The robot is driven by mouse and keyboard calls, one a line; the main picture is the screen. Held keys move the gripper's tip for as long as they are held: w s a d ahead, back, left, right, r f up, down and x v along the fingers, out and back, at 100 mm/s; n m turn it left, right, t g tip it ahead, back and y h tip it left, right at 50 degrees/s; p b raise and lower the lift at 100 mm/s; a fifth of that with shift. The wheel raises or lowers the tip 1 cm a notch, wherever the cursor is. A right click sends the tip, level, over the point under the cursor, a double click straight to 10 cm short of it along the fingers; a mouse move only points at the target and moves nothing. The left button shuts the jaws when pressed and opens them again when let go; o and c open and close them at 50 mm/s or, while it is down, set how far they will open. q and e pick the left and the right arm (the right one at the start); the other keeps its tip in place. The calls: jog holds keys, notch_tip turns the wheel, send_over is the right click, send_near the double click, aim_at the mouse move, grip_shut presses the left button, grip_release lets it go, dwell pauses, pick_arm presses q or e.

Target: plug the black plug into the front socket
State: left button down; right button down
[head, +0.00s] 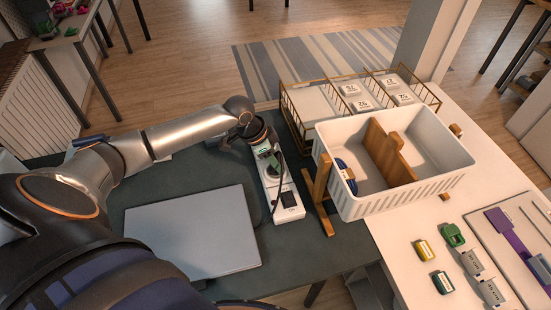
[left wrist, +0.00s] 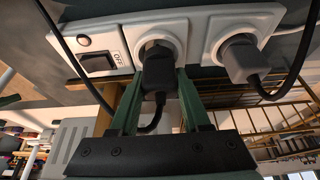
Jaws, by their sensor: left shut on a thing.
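The white power strip (head: 289,215) lies on the dark table in the head view, with its black switch at the near end. In the left wrist view the strip (left wrist: 112,40) fills the top, and its switch (left wrist: 98,62) reads OFF. My left gripper (head: 266,153) is over the strip. Its green fingers in the left wrist view (left wrist: 158,92) are shut on the black plug (left wrist: 157,72). The plug is at the round socket (left wrist: 160,30) beside the switch, its front end overlapping the recess; I cannot tell how deep it sits. My right gripper is not in view.
A dark grey plug (left wrist: 243,58) sits in the neighbouring socket, its cord looping down. A closed grey laptop (head: 193,232) lies left of the strip. A white basket (head: 358,208) and a wire rack (head: 312,105) stand close on the right. Bare table lies in front of the strip.

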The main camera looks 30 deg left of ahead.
pick_arm(q)
jog(key=shift+f, duration=0.7)
dwell(0.3)
jog(key=shift+c, duration=1.4)
grip_release()
jog(key=shift+r, duration=0.1)
jog(key=v, duration=1.2)
jog(key=shift+r, duration=0.15)
jog(key=shift+s, duration=0.1)
